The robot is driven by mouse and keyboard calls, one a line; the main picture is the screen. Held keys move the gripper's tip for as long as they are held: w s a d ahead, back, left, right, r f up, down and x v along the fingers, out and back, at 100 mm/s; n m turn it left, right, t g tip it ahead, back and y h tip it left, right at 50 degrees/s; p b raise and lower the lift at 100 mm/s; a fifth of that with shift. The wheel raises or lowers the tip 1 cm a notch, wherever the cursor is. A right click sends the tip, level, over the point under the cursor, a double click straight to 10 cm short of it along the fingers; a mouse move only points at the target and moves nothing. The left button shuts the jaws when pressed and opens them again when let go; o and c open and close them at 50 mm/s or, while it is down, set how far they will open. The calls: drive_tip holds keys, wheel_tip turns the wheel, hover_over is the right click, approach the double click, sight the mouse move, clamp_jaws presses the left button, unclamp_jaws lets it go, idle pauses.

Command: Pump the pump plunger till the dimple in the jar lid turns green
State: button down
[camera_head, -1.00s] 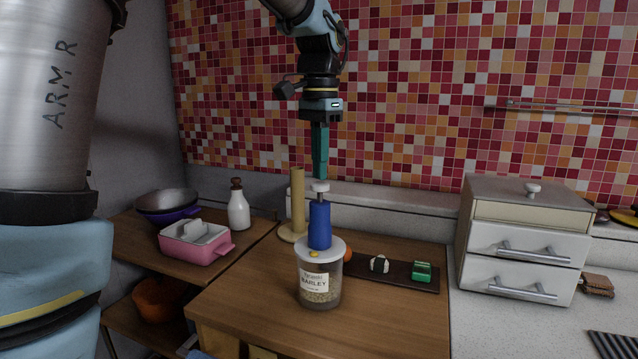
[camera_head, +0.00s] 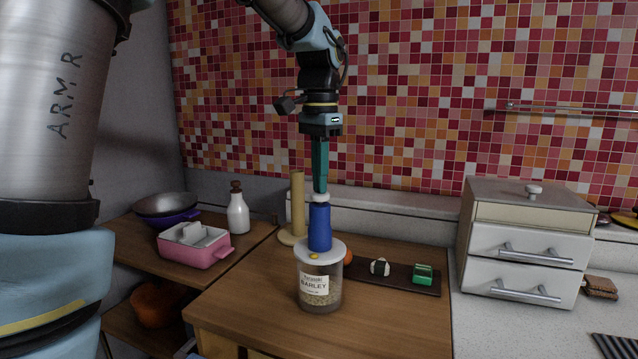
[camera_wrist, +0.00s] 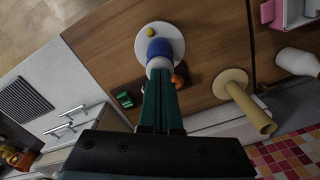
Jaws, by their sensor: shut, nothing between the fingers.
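The jar (camera_head: 321,287) of barley stands upright on the wooden table, with a white lid (camera_head: 334,249). The blue pump (camera_head: 320,228) stands upright on the lid. Its white plunger knob (camera_head: 320,198) sits low, right against the top of the blue body. The dimple (camera_head: 313,256) at the front of the lid is yellow; it also shows yellow in the wrist view (camera_wrist: 150,32). My gripper (camera_head: 320,188) is shut and empty, pointing down with its green fingertips at the knob, apparently touching it. In the wrist view the fingers partly cover the knob (camera_wrist: 159,64).
A beige upright post on a round base (camera_head: 298,205) stands behind the jar. A dark tray (camera_head: 402,282) with small items lies to the right. A white drawer box (camera_head: 525,240) stands farther right. The table front is clear.

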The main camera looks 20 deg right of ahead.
drive_tip(key=shift+r+p, duration=1.5)
drive_tip(key=shift+f, duration=0.15)
drive_tip(key=shift+f+b, duration=0.95)
drive_tip(key=shift+f, duration=0.5)
drive_tip(key=shift+r, duration=0.15)
drive_tip(key=shift+r+p, duration=1.45)
drive_tip(key=shift+p, duration=0.25)
